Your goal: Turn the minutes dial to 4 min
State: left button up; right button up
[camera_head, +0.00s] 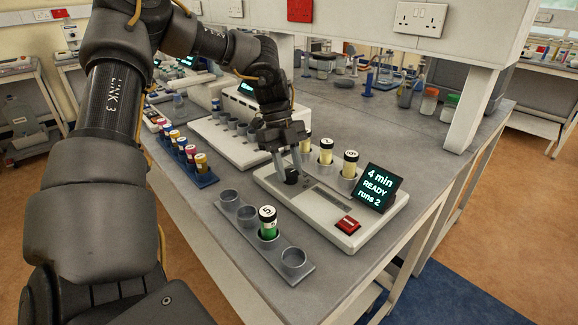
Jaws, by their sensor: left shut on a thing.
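The minutes dial (291,177) is a small black knob at the left end of a pale instrument (325,220) on the bench. My left gripper (288,166) reaches down from above and is shut on the dial, its fingers partly hiding it. The dark display (379,187) on the instrument's right side reads "4 min", "READY" and "runs 2". A red button (347,225) sits on the instrument's front right. My right gripper is not in view.
A grey rack (283,267) with one green tube (268,222) lies in front of the instrument. Yellow-banded vials (350,163) stand in its rear. A blue rack (205,180) of capped vials is to the left, near another pale machine (240,127).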

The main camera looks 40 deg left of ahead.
pick_arm(q)
jog(key=shift+w+m+g, duration=0.1)
jog(key=shift+m+g, duration=0.2)
jog(key=shift+m, duration=0.9)
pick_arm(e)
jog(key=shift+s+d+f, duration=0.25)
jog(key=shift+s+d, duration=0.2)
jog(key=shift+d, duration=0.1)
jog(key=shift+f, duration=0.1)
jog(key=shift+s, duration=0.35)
pick_arm(q)
jog(key=o, duration=1)
